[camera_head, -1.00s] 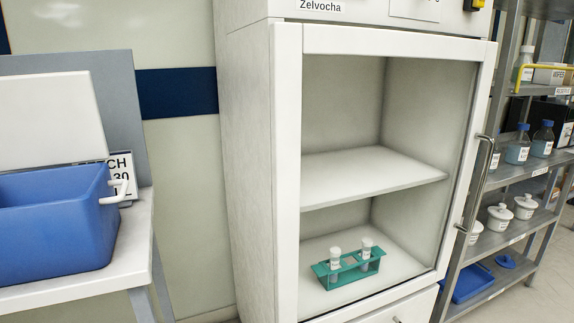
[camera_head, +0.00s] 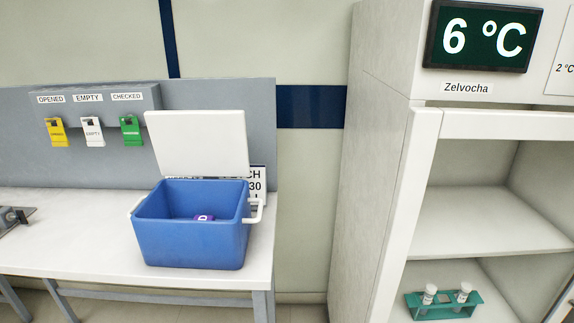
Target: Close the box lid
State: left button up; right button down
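A blue box (camera_head: 190,235) stands on the white bench near its right end, with white handles at its sides. Its white lid (camera_head: 197,142) is open and stands up at the back of the box. A small purple item (camera_head: 204,217) with a white mark lies inside the box. Neither of my grippers shows in the head view.
The white bench (camera_head: 60,232) is clear just left of the box, with a dark metal device (camera_head: 14,216) at the far left. Yellow, white and green tags hang behind. A white cabinet (camera_head: 385,150) with a green tube rack (camera_head: 443,305) inside stands to the right.

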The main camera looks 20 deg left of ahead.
aim_at(209, 142)
jog(key=u, duration=1.2)
